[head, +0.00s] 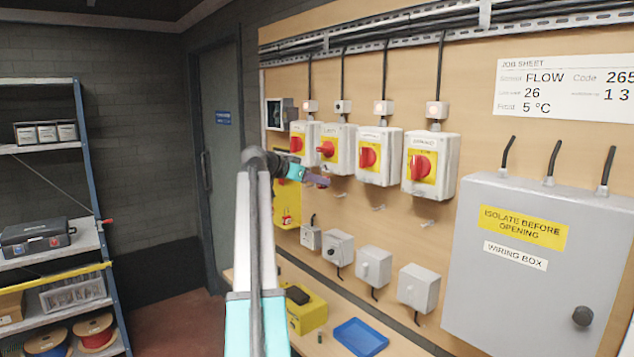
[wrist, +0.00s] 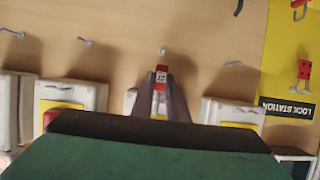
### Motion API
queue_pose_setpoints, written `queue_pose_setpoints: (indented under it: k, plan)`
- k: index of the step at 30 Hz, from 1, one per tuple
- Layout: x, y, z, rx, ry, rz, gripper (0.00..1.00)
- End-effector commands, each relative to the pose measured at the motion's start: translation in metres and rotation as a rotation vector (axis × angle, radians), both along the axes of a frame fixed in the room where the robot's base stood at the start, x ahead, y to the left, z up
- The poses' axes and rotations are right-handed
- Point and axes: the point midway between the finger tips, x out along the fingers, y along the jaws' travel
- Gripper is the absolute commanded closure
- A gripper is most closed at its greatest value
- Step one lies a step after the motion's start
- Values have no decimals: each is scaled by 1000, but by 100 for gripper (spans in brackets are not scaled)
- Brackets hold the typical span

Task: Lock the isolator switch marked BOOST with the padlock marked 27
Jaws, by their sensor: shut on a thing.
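My gripper (head: 322,181) is shut on a small red padlock (wrist: 161,77) with a pale label, its number too small to read for certain. Isolator switches with red knobs on yellow plates line the board: a far-left one (head: 302,141), a second (head: 336,150), a third (head: 379,157) and a right one (head: 430,167). Their name labels are too small to read, so I cannot tell which is BOOST. My gripper is in front of the board, below the second switch in the head view.
A yellow lock station (wrist: 281,50) holds other red padlocks (wrist: 304,70). Metal hooks (head: 427,224) stick out below the switches. Lower grey boxes (head: 418,288), a large wiring box (head: 545,265), a yellow case (head: 308,314) and a blue tray (head: 360,337) are nearby.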

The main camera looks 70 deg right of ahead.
Motion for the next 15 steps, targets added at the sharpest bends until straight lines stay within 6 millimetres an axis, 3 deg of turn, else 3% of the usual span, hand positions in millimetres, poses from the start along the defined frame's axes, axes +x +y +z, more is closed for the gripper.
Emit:
queue_pose_setpoints:
  k: [15]
  plan:
    - [0, 0, -7, -1, 1, 0, 100]
